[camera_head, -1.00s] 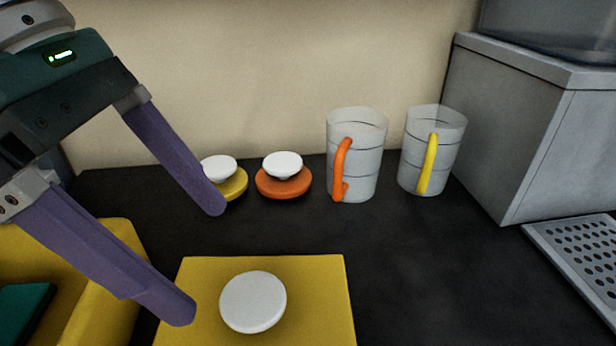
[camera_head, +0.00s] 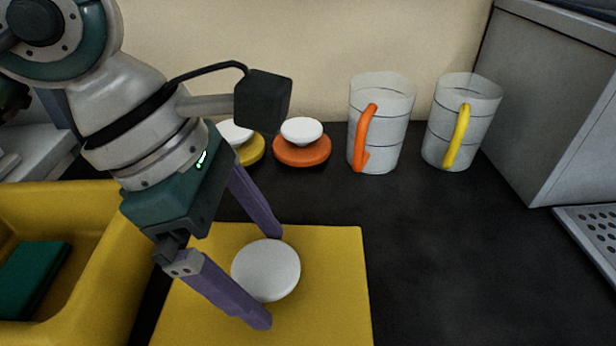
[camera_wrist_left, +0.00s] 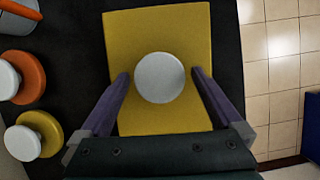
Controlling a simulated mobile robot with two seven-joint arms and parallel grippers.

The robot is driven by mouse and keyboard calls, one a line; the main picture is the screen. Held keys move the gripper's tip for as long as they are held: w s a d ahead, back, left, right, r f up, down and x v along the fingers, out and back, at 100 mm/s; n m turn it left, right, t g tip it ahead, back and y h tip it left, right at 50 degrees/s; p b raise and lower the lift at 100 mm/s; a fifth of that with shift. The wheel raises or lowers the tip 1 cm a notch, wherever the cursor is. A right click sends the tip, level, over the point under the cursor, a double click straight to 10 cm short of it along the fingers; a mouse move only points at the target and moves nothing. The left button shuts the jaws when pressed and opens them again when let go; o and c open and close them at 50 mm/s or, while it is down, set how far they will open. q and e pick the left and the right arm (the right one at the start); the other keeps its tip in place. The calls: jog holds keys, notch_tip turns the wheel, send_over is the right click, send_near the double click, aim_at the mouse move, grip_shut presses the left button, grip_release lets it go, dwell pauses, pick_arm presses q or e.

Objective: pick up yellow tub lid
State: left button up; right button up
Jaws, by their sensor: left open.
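The yellow tub lid (camera_head: 330,300) is a flat yellow rectangle lying on the dark counter at the front. A round white knob (camera_head: 266,268) sits on it. My left gripper (camera_head: 272,281) is open, with its two purple fingers on either side of the knob. In the left wrist view the lid (camera_wrist_left: 183,28) lies below the gripper, and the knob (camera_wrist_left: 159,78) shows between the fingertips with small gaps. Whether the fingertips touch the lid, I cannot tell. My right gripper is not in view.
A yellow tub (camera_head: 125,240) with a green block (camera_head: 30,275) inside stands left of the lid. Behind are a small round yellow lid (camera_head: 251,151), an orange one (camera_head: 302,151) and two clear jugs (camera_head: 392,130) (camera_head: 478,120). A grey box (camera_head: 560,100) stands right. The counter right of the lid is clear.

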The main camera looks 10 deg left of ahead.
pick_arm(q)
jog(key=shift+c, duration=0.2)
grip_shut()
dwell(0.6)
